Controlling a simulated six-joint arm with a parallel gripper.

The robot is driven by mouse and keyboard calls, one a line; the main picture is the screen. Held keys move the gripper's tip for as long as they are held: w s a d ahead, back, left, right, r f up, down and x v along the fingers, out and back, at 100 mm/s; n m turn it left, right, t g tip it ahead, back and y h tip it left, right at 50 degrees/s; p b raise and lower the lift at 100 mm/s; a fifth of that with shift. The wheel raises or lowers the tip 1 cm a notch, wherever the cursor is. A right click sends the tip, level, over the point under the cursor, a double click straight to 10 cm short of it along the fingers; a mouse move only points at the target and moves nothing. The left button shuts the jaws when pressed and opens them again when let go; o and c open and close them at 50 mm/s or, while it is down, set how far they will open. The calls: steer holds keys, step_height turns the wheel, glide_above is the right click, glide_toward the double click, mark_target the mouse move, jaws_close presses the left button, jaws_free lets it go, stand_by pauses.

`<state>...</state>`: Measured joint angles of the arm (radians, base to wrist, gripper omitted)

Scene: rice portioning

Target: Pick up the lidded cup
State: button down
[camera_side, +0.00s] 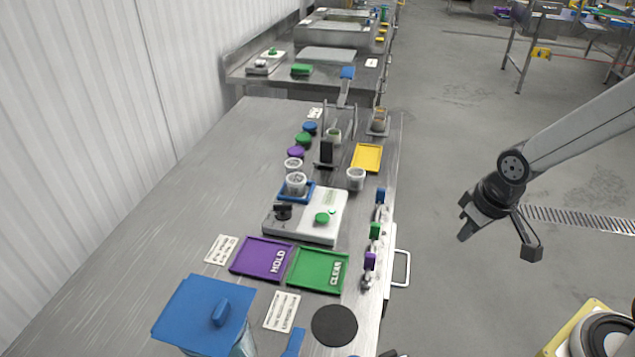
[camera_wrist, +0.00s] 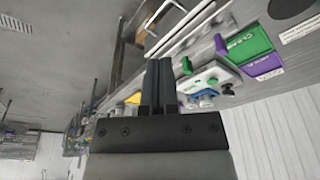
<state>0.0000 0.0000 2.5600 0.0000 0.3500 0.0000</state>
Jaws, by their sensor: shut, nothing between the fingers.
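My gripper (camera_side: 466,233) hangs in the air over the floor, right of the table's edge and well apart from the cups. In the wrist view its two dark fingers (camera_wrist: 158,68) are together with nothing between them. A clear cup (camera_side: 296,184) stands in a blue holder on the white scale. Another clear cup (camera_side: 293,166) is just behind it, and a third cup (camera_side: 356,179) stands to the right. I cannot tell which cup has a lid on.
A purple HOLD tray (camera_side: 262,257) and green CLEAR tray (camera_side: 318,270) lie before the scale (camera_side: 305,217). A blue-lidded bin (camera_side: 203,312) stands nearest. A yellow tray (camera_side: 367,157) lies farther back.

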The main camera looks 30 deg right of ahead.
stand_by(0.3)
jaws_free()
stand_by(0.3)
